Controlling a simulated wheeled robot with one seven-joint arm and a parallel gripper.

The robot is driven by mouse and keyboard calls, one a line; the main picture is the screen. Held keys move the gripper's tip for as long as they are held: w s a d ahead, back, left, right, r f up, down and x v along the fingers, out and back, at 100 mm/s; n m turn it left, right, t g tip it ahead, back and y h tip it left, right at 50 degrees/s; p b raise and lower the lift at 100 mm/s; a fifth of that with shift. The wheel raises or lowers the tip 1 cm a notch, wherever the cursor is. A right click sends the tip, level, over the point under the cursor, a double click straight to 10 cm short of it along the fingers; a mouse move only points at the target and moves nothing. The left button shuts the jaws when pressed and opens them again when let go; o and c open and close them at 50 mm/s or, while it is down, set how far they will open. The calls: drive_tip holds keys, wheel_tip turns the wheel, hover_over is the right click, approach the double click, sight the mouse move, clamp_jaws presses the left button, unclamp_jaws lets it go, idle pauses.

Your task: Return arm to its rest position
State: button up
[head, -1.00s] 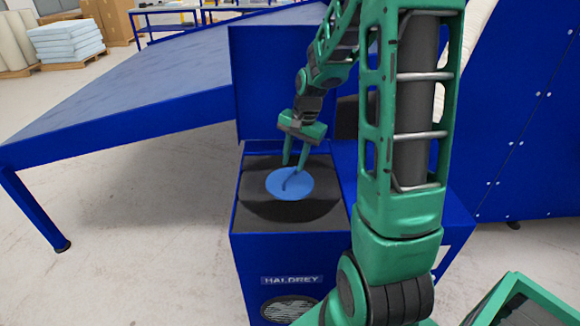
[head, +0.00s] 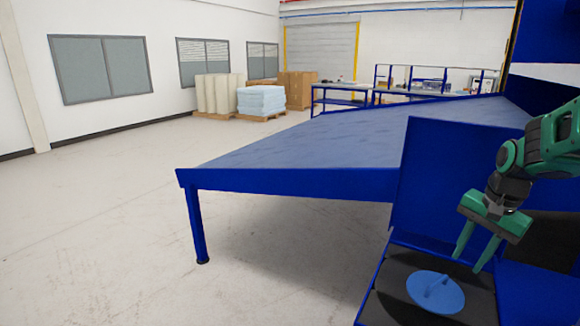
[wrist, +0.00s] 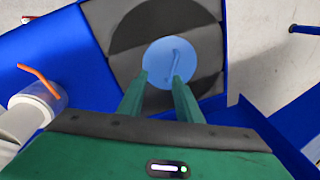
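My gripper (head: 466,264) is open and empty, its two green fingers pointing down and apart. It hangs above a blue round disc (head: 450,296) with a slim bar-like handle. The disc lies on the dark top of a blue machine (head: 376,290), whose blue lid panel (head: 440,185) stands upright behind. In the wrist view, the finger ends (wrist: 160,77) reach over the near part of the disc (wrist: 155,85), with the handle beyond them. My arm runs off the right edge of the head view.
A long blue table (head: 290,185) stands left of the machine. Open floor (head: 100,230) lies further left. Pallets with pale blue sheets (head: 262,100) and rolls stand far back. In the wrist view, a whitish cylinder (wrist: 35,110) with an orange stick (wrist: 42,82) is at left.

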drive_tip(key=s+a+n+g, duration=0.1)
drive_tip(key=s+a+n, duration=0.1)
drive_tip(key=s, duration=0.9)
drive_tip(key=s+a+n, duration=0.2)
drive_tip(key=s+n, duration=0.1)
drive_tip(key=s, duration=0.8)
drive_tip(key=shift+s+g, duration=0.15)
drive_tip(key=shift+g, duration=0.25)
drive_tip(key=shift+a, duration=0.1)
drive_tip(key=shift+w+f+h, duration=0.2)
drive_tip(key=shift+w+h, duration=0.1)
drive_tip(key=shift+w, duration=0.3)
drive_tip(key=shift+c, duration=0.5)
